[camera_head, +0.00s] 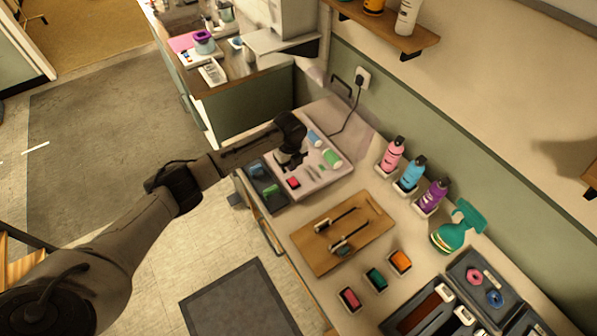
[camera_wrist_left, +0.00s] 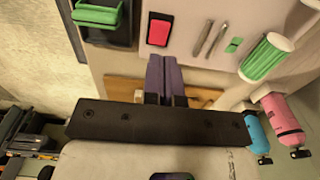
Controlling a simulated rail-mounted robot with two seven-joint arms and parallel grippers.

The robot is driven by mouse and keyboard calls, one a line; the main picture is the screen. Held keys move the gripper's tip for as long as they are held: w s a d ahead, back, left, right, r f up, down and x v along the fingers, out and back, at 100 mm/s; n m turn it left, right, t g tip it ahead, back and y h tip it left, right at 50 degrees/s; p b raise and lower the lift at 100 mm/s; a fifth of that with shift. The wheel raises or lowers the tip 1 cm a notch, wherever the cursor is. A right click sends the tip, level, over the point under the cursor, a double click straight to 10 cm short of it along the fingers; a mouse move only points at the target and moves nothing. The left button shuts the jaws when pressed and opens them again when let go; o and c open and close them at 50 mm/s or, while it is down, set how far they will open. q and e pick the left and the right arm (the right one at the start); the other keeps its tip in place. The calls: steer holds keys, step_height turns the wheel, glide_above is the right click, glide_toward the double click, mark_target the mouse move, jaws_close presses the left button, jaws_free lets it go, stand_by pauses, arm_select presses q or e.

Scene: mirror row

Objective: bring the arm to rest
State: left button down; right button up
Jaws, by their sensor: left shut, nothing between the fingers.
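My left arm reaches in from the lower left in the head view. Its gripper (camera_head: 284,160) is over the pale tray (camera_head: 322,179) on the counter. In the left wrist view the two dark fingers (camera_wrist_left: 166,78) are together with nothing between them. Near the fingertips are a red block (camera_wrist_left: 159,30) and two slim metal tools (camera_wrist_left: 209,40); the gripper appears apart from them. My right gripper does not show in either view.
A wooden board (camera_head: 343,231) with two dark-handled items lies beside the tray. Pink (camera_head: 391,156), blue (camera_head: 410,175) and purple (camera_head: 432,196) bottles and a green spray bottle (camera_head: 460,230) stand along the wall. Small red, green and orange blocks sit in front. Open floor (camera_head: 110,130) lies left.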

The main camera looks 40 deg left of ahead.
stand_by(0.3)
arm_select(q)
steer(key=n, duration=0.3)
steer(key=shift+w+a+n, duration=0.1)
steer(key=shift+a+n, duration=0.15)
steer(key=shift+n, duration=0.95)
steer(key=w+d+r+n+t+y, duration=0.15)
steer(key=d+r+n+t, duration=0.3)
steer(key=r, duration=0.45)
steer(key=w+d+r+n+t+y, duration=0.1)
steer(key=w+d+r+n+t, duration=0.15)
steer(key=d+r+n, duration=0.4)
steer(key=s+d+r+t+h, duration=0.1)
steer(key=s+d+r+t, duration=0.2)
steer(key=s+r, duration=0.25)
steer(key=s+f+n+g+p, duration=0.1)
steer(key=s+f, duration=0.4)
steer(key=s, duration=0.6)
steer(key=s+d+f+n+g+h+p, duration=0.1)
steer(key=s+f, duration=0.5)
steer(key=s, duration=0.6)
steer(key=s+f+n+g+p, duration=0.1)
steer(key=s+f+g, duration=0.3)
steer(key=s, duration=0.8)
step_height(320, 180, down, 2)
steer(key=shift+d+f+h+p, duration=0.25)
steer(key=shift+d+h+p, duration=0.15)
steer(key=shift+p, duration=0.3)
